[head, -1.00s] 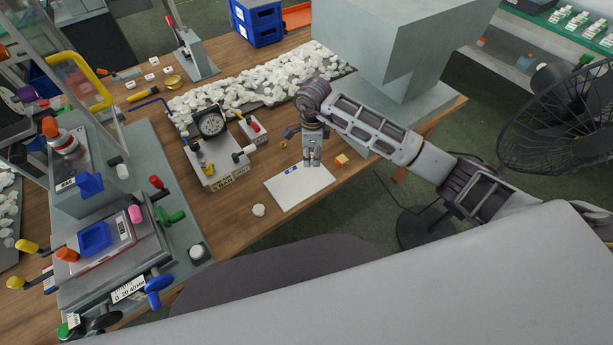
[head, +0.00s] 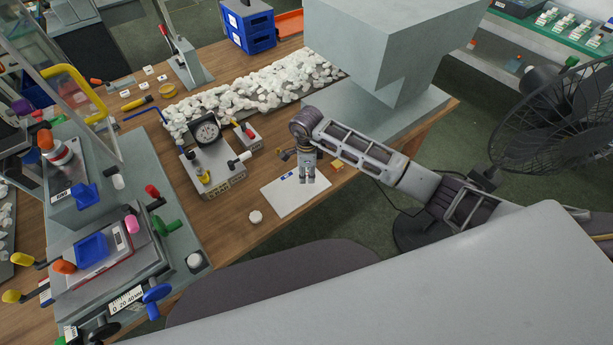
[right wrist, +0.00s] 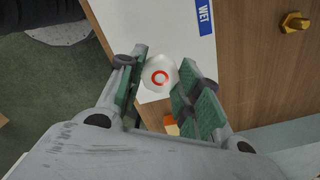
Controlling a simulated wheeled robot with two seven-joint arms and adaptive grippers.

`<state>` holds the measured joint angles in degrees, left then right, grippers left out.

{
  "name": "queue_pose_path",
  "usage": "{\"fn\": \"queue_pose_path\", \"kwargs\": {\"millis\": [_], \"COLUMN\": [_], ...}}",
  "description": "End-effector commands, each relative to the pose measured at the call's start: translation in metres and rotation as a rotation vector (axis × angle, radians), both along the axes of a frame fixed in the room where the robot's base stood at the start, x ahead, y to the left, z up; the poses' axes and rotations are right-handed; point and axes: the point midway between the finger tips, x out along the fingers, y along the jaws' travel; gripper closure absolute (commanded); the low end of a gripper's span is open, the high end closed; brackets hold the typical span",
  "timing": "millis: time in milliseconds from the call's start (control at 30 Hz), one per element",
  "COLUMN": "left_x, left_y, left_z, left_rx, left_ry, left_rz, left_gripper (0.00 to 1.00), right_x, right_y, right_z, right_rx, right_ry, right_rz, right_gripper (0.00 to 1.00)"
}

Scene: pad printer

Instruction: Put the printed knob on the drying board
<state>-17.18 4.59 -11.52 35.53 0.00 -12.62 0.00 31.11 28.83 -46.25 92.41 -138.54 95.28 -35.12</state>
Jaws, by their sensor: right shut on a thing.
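The printed knob (right wrist: 159,74), white with a red ring on its face, is between the green-padded fingers of my right gripper (right wrist: 160,84) in the right wrist view. The gripper is shut on it. In the head view my right gripper (head: 307,181) points down over the right part of the drying board (head: 285,203), a white sheet with a blue label. The board also shows in the right wrist view (right wrist: 150,30), its label reading WET. The knob is hard to make out in the head view, and whether it touches the board I cannot tell. My left gripper is not in view.
A plain white knob (head: 255,216) lies left of the board. A small orange block (head: 337,164) sits at its right. A dial gauge fixture (head: 208,150) stands behind left, with a pile of white parts (head: 250,92) beyond. The pad printer (head: 110,240) fills the left.

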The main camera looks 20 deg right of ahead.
Motion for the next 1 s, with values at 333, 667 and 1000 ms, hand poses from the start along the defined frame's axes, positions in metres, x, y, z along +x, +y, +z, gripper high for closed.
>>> {"fn": "queue_pose_path", "kwargs": {"millis": [333, 667, 1000], "left_x": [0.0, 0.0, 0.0], "left_y": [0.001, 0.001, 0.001], "left_z": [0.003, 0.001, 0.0], "left_rx": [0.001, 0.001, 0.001], "left_ry": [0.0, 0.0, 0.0], "left_rz": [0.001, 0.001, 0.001], "left_gripper": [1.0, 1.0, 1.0], "right_x": [0.0, 0.0, 0.0], "right_y": [0.0, 0.0, 0.0], "right_z": [-0.027, -0.029, -0.03], "right_rx": [0.001, 0.0, 0.0], "right_ry": [0.001, 0.001, 0.001], "right_rz": [-0.001, 0.0, 0.0], "right_gripper": [0.77, 0.77, 0.44]}}
